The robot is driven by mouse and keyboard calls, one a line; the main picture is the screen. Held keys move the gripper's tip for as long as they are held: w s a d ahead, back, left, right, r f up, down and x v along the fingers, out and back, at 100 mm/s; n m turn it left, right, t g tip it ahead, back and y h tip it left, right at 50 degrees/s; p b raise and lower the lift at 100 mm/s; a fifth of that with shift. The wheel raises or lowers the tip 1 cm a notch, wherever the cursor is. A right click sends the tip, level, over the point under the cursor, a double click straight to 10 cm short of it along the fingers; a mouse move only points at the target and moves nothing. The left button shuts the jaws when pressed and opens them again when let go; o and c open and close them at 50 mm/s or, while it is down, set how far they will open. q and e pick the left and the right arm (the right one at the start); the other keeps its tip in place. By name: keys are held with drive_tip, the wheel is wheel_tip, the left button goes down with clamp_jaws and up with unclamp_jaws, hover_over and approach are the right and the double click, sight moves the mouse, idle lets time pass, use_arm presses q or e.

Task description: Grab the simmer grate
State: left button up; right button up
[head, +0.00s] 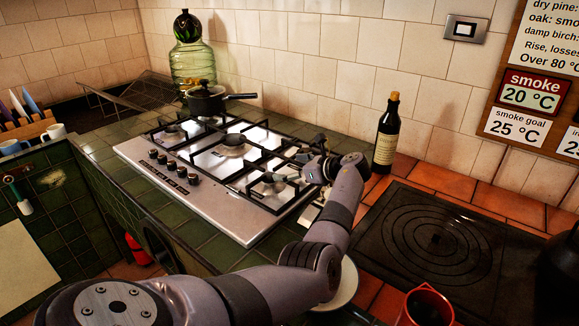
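The steel gas hob (222,213) lies on the green tiles, with black pan supports over its burners. I cannot single out a separate simmer grate from these supports; the right front burner (268,187) is partly behind my gripper. My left arm reaches in from the bottom left and bends up to the hob's right edge. My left gripper (294,174) is over that edge, close to the right burner and pointing left. Its fingers are small and blend with the black supports, so I cannot tell whether they are open or hold anything. My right gripper is out of view.
A black pot (206,101) stands at the hob's back left, before a green glass jar (190,62). A dark bottle (386,136) stands behind my wrist. A black ringed plate (432,246) lies at right, with a red pot (427,306) in front. A white dish (346,288) is partly under my arm.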

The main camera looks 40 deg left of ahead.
use_arm(q)
drive_tip(key=shift+s+f, duration=0.1)
drive_tip(key=c, duration=1.2)
drive_tip(key=shift+r, duration=0.2)
drive_tip(key=shift+c, duration=0.6)
drive_tip(key=shift+r, duration=0.1)
